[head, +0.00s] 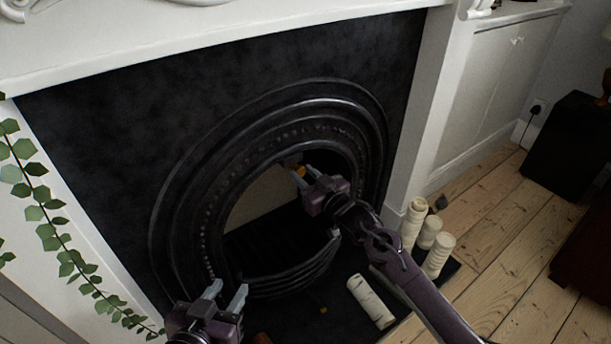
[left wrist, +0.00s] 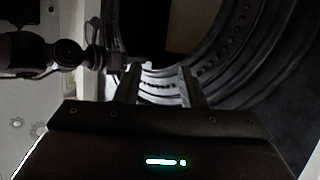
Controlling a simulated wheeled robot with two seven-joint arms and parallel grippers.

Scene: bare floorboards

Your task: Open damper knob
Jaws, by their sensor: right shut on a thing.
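The left wrist view also shows these spread fingers (left wrist: 160,88), with the fireplace's ribbed arch behind.
The black cast fireplace surround (head: 110,130) has curved front bars (head: 300,277) below the opening. A cream candle (head: 370,301) lies on the dark hearth, and several upright candles (head: 438,255) stand at its right. An ivy garland (head: 50,225) hangs at the left.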

